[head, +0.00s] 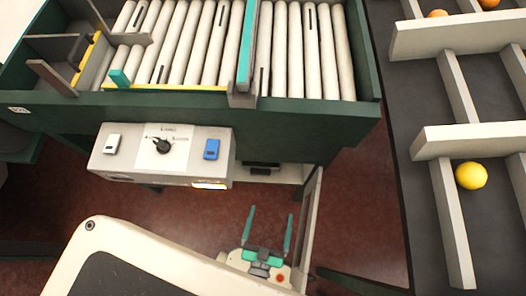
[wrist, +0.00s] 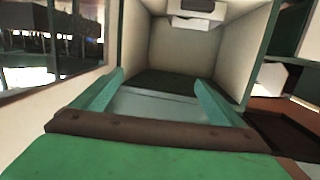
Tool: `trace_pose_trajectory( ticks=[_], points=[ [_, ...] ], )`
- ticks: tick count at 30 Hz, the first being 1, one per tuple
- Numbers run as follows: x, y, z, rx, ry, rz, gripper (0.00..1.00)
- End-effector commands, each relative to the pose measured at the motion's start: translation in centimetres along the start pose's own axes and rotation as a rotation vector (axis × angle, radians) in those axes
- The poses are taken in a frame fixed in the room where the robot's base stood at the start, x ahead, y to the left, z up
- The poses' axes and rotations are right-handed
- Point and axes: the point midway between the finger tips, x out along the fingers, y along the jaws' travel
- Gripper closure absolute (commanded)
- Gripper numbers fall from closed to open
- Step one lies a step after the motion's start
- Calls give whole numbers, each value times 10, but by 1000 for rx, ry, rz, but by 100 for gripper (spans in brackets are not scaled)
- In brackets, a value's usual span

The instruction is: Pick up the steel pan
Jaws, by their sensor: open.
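My gripper (head: 270,212) is below the conveyor's front, right of the control box, with its two green fingers pointing up in the head view. It is open, with nothing gripped between the fingers. In the wrist view the gripper (wrist: 161,79) faces into a pale-walled compartment (wrist: 232,62). A flat grey surface (wrist: 160,106) shows between the fingers, with a dark strip beyond it. I cannot tell whether this is the steel pan. No clear pan shape shows in the head view.
The control box (head: 128,168) has a black knob and white and blue switches. An upright panel (head: 309,215) stands close right of my gripper. Rollers (head: 286,50) lie above. A yellow fruit (head: 471,176) sits in a divided dark lane at right. A white box (wrist: 197,10) is deeper inside.

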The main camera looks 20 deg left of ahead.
Motion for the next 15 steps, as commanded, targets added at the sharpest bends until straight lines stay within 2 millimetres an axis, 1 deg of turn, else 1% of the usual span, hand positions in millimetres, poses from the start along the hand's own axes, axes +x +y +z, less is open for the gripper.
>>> trace_pose_trajectory(
  ticks=[1, 3, 6, 10, 12, 15],
  points=[
    [13, -6, 22, -2, 14, -27, 8],
    [27, -14, 50, -3, 33, -56, 8],
    [48, -23, 86, -8, 61, -87, 8],
    [74, -32, 125, -12, 92, -114, 8],
    [85, -37, 140, -15, 107, -123, 8],
    [97, -43, 156, -20, 123, -136, 8]
  ],
)
